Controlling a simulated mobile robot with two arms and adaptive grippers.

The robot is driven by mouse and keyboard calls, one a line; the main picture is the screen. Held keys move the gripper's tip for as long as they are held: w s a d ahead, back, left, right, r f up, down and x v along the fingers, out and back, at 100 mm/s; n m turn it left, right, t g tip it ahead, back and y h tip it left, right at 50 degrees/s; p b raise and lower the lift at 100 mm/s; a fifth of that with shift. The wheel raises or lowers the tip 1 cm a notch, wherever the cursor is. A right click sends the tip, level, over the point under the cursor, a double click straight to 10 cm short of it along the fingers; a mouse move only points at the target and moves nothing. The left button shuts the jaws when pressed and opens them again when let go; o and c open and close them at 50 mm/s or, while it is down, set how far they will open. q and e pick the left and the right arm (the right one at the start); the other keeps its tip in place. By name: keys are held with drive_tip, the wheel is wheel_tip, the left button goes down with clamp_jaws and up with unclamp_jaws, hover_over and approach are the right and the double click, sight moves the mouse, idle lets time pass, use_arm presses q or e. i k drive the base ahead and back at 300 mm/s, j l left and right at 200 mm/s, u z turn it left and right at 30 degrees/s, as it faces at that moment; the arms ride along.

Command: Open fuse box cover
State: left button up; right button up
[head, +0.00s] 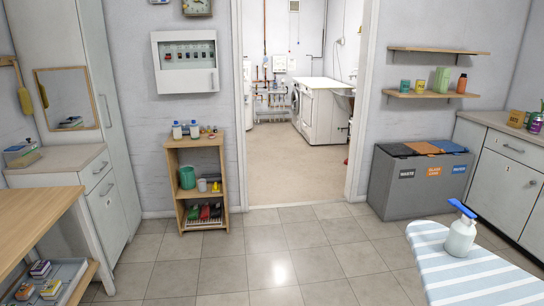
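The fuse box (157,60) is a white box on the grey wall, left of the doorway and above the small wooden shelf unit. A row of dark switches shows in its upper part. A plain white panel (188,82) covers its lower part, with a small dark mark near its right end. I cannot tell whether this panel is the cover, or whether a clear cover lies over the switches. Neither of my grippers is in view.
The wooden shelf unit (199,141) with bottles and pots stands below the fuse box. The tiled floor (240,272) in front is clear. A wooden table (35,213) is at left, a striped ironing board (470,270) at right, and grey bins (398,190) by the doorway.

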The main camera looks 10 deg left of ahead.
sight(168, 82)
drive_tip(key=i+u, duration=0.35)
drive_tip(key=i, duration=1.5)
